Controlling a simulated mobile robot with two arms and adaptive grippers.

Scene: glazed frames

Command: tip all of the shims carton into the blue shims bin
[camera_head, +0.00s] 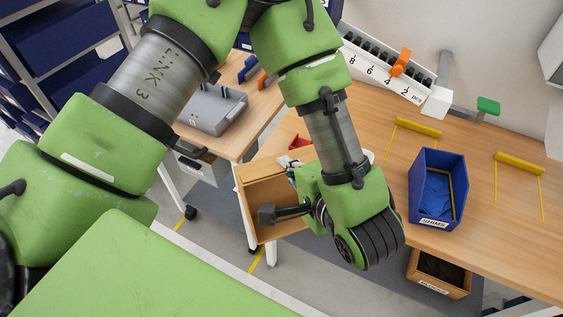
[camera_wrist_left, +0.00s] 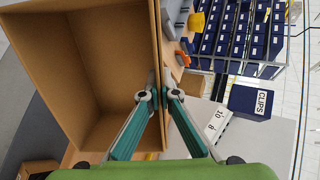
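The brown shims carton (camera_head: 243,210) is held in the air in front of the bench, tilted with its open side showing. In the left wrist view the carton (camera_wrist_left: 100,25) shows a bare brown inside, with no shims visible. My left gripper (camera_wrist_left: 161,93) has its fingertips on both faces of one carton wall; in the head view the gripper (camera_head: 298,172) is partly hidden by its own wrist. The blue shims bin (camera_head: 456,213) stands upright on the bench, right of the gripper, with blue pieces inside. My right gripper is not in view.
A brown box with dark contents (camera_head: 440,273) sits below the bench edge, under the bin. Yellow-topped frames (camera_head: 520,163) stand beside the bin. A numbered white rack (camera_head: 390,75) is behind. A grey case (camera_head: 212,110) lies on the left table.

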